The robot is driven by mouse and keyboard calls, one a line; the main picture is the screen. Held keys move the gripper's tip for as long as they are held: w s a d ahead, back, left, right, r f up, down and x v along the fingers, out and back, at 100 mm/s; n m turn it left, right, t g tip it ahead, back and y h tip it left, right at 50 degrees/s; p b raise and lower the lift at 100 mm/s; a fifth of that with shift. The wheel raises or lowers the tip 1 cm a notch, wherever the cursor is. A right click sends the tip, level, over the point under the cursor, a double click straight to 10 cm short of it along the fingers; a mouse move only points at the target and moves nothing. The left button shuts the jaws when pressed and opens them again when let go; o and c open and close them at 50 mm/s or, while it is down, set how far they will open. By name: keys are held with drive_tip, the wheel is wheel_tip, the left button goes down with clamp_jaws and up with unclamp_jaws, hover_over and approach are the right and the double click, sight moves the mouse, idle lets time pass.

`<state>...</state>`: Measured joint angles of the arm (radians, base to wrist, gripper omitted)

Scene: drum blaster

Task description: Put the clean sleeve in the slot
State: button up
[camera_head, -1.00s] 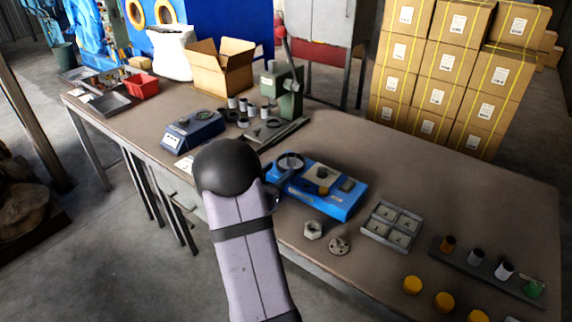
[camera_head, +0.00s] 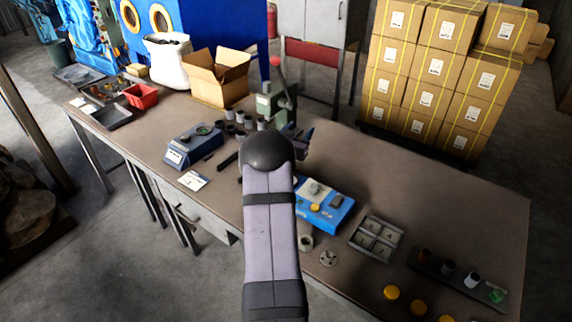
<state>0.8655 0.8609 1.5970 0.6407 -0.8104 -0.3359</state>
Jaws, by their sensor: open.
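A dark rack (camera_head: 460,276) at the table's right front holds several small upright cylinders. One is brownish (camera_head: 425,256), one grey and dark (camera_head: 448,267), one pale (camera_head: 472,280); a green piece (camera_head: 495,296) is at the end. More sleeves (camera_head: 240,116) with pale sides and dark tops stand by the green press (camera_head: 272,103). I cannot tell which sleeve is the clean one or which opening is the slot. My gripper (camera_head: 300,138) shows only as a dark part behind my arm, near the press. It is open; its fingertips and anything between them are hidden.
A blue device (camera_head: 335,215), a grey four-cell tray (camera_head: 360,243), a nut (camera_head: 306,242), a round flange (camera_head: 328,258) and yellow caps (camera_head: 391,292) lie right of my arm. A blue scale (camera_head: 180,150) stands left. The table's back right is clear.

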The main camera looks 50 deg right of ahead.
drive_tip(key=w+r+n+t+y, duration=0.1)
drive_tip(key=w+n+t+y, duration=0.4)
drive_tip(key=w, duration=0.6)
drive_tip(key=s+a+f+m+g+y, duration=0.5)
drive_tip(key=s+a+f+g+y, duration=0.2)
drive_tip(key=s, duration=0.4)
drive_tip(key=shift+s+a+g+y, duration=0.25)
drive_tip(key=shift+a+g, duration=0.35)
drive_tip(key=shift+a, duration=0.65)
drive_tip(key=shift+w+p+x, duration=0.15)
drive_tip(key=shift+p+x, duration=0.85)
drive_tip(key=shift+x, duration=0.85)
drive_tip(key=shift+w+p+x, duration=0.15)
drive_tip(key=shift+p+x, duration=0.8)
drive_tip(key=shift+x, duration=0.85)
drive_tip(key=shift+d, duration=0.2)
drive_tip(key=shift+c, duration=0.5)
drive_tip(key=shift+r, duration=0.1)
clamp_jaws()
